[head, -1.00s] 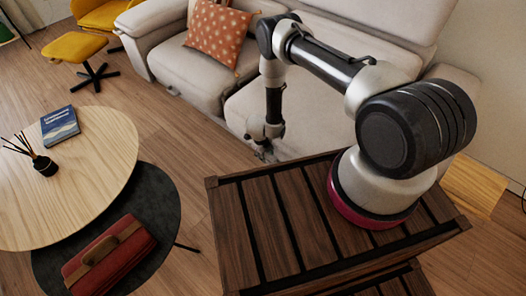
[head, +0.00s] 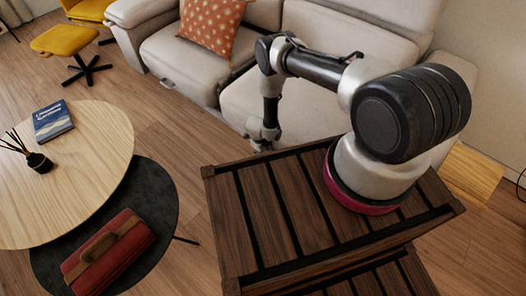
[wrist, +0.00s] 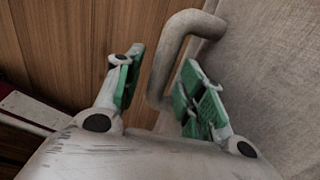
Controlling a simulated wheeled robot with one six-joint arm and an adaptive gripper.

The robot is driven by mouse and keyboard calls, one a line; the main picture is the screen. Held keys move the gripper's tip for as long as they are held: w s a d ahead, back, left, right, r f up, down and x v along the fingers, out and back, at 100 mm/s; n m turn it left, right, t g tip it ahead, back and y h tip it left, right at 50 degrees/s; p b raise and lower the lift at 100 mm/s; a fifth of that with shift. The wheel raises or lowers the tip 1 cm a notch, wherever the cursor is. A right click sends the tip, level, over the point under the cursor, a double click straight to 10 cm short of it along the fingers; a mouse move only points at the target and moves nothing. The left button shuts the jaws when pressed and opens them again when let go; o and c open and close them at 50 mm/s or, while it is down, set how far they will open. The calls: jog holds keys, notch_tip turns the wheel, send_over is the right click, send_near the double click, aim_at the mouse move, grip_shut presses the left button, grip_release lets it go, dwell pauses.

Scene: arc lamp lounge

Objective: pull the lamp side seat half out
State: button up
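The pale grey sofa has a left seat (head: 185,62) and a right seat (head: 235,103), with my arm reaching down at the right seat's front. No lamp shows, so I cannot tell from it which seat is lamp side. My gripper (head: 262,143) is low by the right seat's front; its fingertips are hard to make out there. In the wrist view my gripper (wrist: 163,62) is open, with green-padded fingers on either side of a grey bent bar handle (wrist: 182,27). The handle stands beside the grey fabric (wrist: 270,70). I see no clear grip on it.
A round wooden table (head: 95,165) with a book (head: 52,121) and reed diffuser (head: 38,162) stands left. A lower dark tabletop (head: 160,195) carries a red bag (head: 122,262). A yellow footstool (head: 70,40) is at the back left. Wood floor (head: 165,125) is clear before the sofa.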

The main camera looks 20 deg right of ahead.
grip_shut()
jog(key=s+a, duration=0.5)
jog(key=a, duration=0.3)
jog(key=shift+s+a, duration=0.2)
jog(key=shift+s, duration=0.05)
jog(key=shift+o, duration=1)
grip_release()
notch_tip(320, 180, up, 12)
jog(key=s+a, duration=0.1)
jog(key=a, duration=0.1)
jog(key=shift+s, duration=0.15)
jog(key=shift+f, duration=0.1)
